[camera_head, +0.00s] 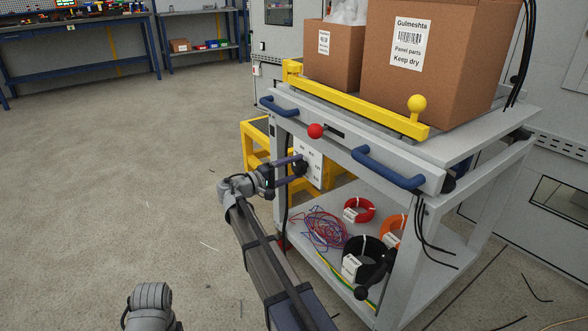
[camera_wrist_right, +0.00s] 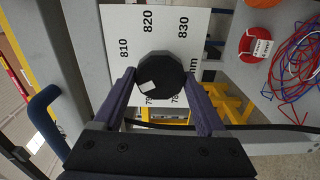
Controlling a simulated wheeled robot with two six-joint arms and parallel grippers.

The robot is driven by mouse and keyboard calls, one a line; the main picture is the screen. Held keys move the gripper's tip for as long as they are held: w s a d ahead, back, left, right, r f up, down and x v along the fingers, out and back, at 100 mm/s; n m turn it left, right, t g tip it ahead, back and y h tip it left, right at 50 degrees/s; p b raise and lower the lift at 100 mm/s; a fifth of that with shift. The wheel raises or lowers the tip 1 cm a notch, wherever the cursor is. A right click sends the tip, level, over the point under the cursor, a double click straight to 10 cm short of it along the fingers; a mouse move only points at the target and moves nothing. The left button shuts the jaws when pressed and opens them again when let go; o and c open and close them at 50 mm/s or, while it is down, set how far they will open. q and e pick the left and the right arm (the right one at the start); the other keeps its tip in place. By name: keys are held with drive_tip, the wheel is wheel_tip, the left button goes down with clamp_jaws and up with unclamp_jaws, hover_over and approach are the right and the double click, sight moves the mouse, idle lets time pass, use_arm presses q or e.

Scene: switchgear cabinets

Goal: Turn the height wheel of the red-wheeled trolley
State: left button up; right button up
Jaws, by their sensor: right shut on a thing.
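The trolley (camera_head: 340,158) is a grey cart with blue handles and a lower shelf; a bit of red (camera_head: 283,242) shows low at its near left leg. On its front is a white scale plate, marked 810, 820 and 830 in the right wrist view (camera_wrist_right: 118,30). The height wheel (camera_wrist_right: 162,90) is a black many-sided knob with a pale patch, in front of this plate. My right gripper (camera_wrist_right: 163,108) has its two purple fingers on either side of the wheel, shut on it. In the head view the right gripper (camera_head: 296,163) reaches the plate from the left. My left gripper is not in view.
Cardboard boxes (camera_head: 430,70) stand on the trolley top behind a yellow bar (camera_head: 350,100). A red ball knob (camera_head: 316,131) sits on the front edge. Cable coils (camera_head: 360,210) lie on the lower shelf. A yellow step (camera_head: 256,150) stands behind. Floor at left is open.

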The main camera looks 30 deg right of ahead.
drive_tip(key=shift+s+m, duration=0.1)
drive_tip(key=shift+m, duration=0.2)
drive_tip(key=o, duration=1.3)
drive_tip(key=a, duration=0.7)
drive_tip(key=shift+s+a, duration=0.25)
drive_tip(key=shift+a, duration=0.15)
drive_tip(key=shift+w+d, duration=0.2)
drive_tip(key=shift+d, duration=1.75)
drive_tip(key=shift+w+d, duration=0.15)
drive_tip(key=shift+d, duration=1.8)
